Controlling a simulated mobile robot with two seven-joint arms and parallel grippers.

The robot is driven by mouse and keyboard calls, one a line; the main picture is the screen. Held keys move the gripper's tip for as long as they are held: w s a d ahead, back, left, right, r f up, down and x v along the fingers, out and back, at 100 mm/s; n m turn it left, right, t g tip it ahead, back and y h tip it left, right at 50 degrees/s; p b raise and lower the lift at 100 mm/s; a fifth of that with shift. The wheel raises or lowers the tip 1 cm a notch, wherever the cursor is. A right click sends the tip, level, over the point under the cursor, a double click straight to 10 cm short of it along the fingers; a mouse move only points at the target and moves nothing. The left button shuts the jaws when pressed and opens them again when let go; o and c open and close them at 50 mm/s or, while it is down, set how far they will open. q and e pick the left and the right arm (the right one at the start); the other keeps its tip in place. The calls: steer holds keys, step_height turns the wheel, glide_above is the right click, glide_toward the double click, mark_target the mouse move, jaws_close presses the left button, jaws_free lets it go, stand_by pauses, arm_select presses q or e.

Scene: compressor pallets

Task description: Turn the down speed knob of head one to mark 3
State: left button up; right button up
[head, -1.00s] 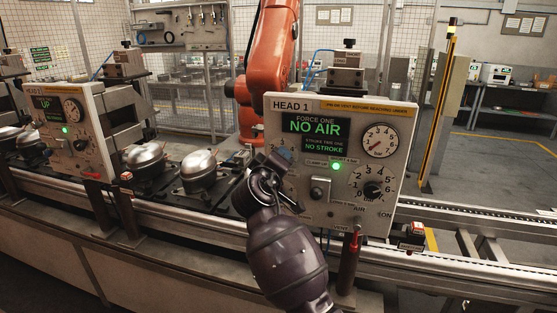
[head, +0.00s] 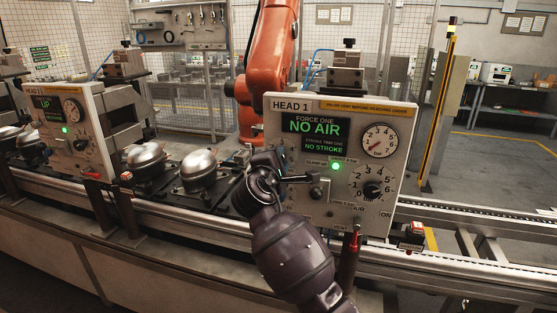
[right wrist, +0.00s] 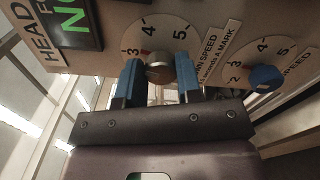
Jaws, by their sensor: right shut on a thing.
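The head one panel (head: 392,205) stands in front of me. In the right wrist view, the dial labelled down speed (right wrist: 177,32) shows the numbers 3, 4 and 5. A round metal knob (right wrist: 159,66) sits at its centre. My right gripper (right wrist: 158,80) has its blue fingers on either side of this knob and is shut on it. I cannot clearly read where the knob points. In the head view, my right gripper (head: 270,168) is at the panel's left side and hides the knob and its dial. My left gripper is not in view.
A second speed dial with a blue knob (right wrist: 264,78) is close to the right finger. The panel also carries a pressure gauge (head: 380,140), a large numbered air dial (head: 373,189) and a lit green lamp (head: 336,166). Compressors (head: 198,170) stand on the line at left.

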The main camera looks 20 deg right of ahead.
steer(key=shift+r+n, duration=0.1)
steer(key=shift+n, duration=1)
steer(key=o, duration=0.9)
steer(key=b+v, duration=0.2)
steer(key=v, duration=0.8)
steer(key=shift+s+a, duration=0.3)
